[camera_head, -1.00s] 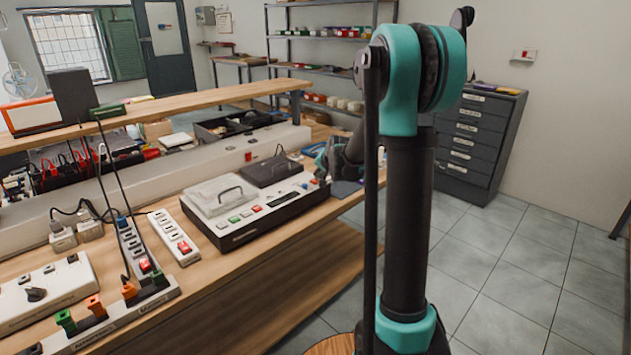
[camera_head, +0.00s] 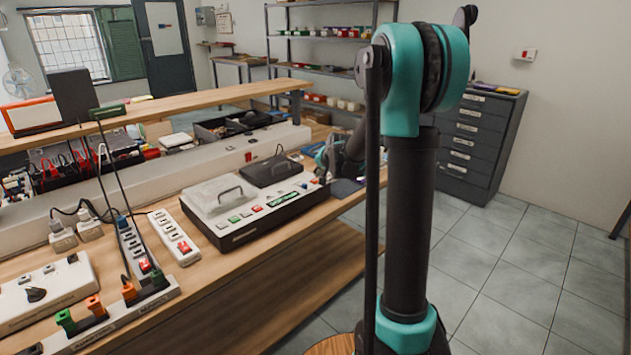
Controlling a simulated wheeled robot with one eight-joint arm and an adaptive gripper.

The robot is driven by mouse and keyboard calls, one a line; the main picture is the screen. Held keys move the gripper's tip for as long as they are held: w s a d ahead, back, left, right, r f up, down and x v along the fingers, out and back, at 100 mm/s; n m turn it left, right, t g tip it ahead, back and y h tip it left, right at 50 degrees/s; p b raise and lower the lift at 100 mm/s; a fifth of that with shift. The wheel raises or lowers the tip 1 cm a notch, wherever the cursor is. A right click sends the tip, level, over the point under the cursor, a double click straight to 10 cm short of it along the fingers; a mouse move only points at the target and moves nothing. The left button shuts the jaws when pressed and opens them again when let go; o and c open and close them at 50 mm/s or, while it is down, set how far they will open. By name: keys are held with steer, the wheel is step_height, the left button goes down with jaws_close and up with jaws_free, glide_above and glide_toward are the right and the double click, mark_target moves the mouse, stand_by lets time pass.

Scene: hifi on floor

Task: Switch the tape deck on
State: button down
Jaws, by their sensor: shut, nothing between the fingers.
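The tape deck (camera_head: 262,222) is a wide white-topped unit with dark sides, on the wooden bench. My gripper (camera_head: 322,172) is beside the deck's right end, small and partly hidden behind my own arm. Its fingers look shut and hold nothing visible. I cannot tell whether they touch the deck.
A white power strip (camera_head: 174,236) with a red switch lies left of the deck. Another strip (camera_head: 133,245), plugs and cables crowd the bench further left. A raised wooden shelf (camera_head: 190,100) runs behind. A grey drawer cabinet (camera_head: 480,145) stands at right; the tiled floor between is clear.

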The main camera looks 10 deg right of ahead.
steer(key=shift+r, duration=0.15)
step_height(320, 180, up, 6)
steer(key=shift+f, duration=0.1)
stand_by(0.7)
